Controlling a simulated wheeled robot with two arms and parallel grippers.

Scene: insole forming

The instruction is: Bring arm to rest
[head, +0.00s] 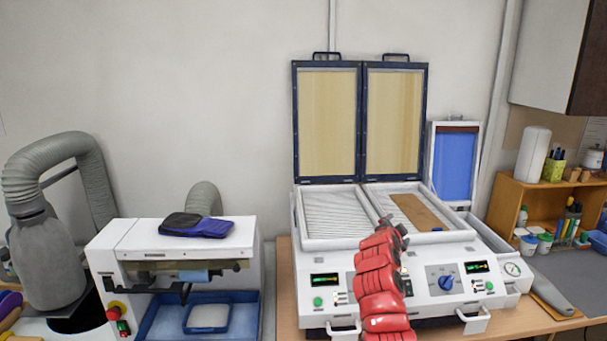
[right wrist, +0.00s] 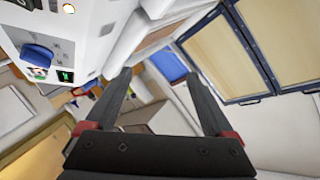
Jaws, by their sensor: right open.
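My right arm, in red covers, reaches up from the bottom in the head view, in front of the forming machine (head: 335,315). My right gripper (head: 390,224) is at the machine's near edge, over the front of its two trays. The right wrist view shows the gripper (right wrist: 158,77) open, with nothing between its dark fingers. A brown insole sheet (head: 418,211) lies in the machine's right tray (head: 374,192). Both framed lids (head: 327,180) stand raised. My left gripper is not in view.
A wooden shelf (head: 507,205) with bottles and pens is at the right. A grey pad-like tool (head: 550,292) lies on the table.

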